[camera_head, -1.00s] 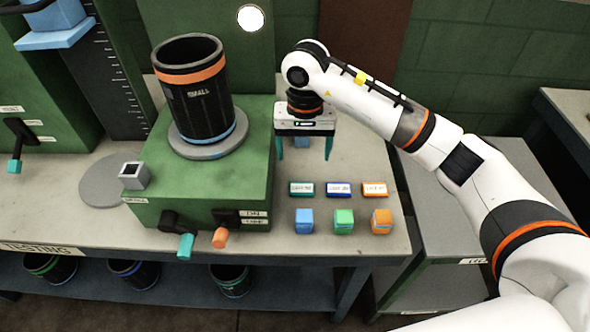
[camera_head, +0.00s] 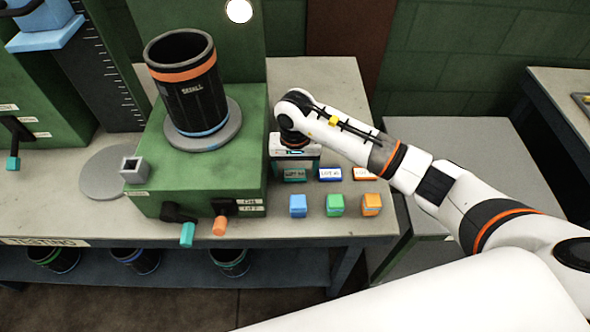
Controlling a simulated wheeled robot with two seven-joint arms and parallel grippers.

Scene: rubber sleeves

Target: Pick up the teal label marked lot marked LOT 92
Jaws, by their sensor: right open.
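The teal label (camera_head: 295,175) lies on the grey bench top, first from the left in a row of three labels. Its lettering is too small to read surely. My right gripper (camera_head: 294,179) is directly above and around this label, pointing down, with its jaws open. Its fingers are hard to make out, and I cannot tell whether they touch the label. The gripper body hides the area just behind the label. My left gripper is not in view.
A blue label (camera_head: 330,174) and an orange label (camera_head: 365,174) lie to the right. Blue (camera_head: 298,206), green (camera_head: 335,205) and orange (camera_head: 371,205) blocks stand in front. A green machine (camera_head: 200,180) bearing a black sleeve (camera_head: 190,90) is close on the left.

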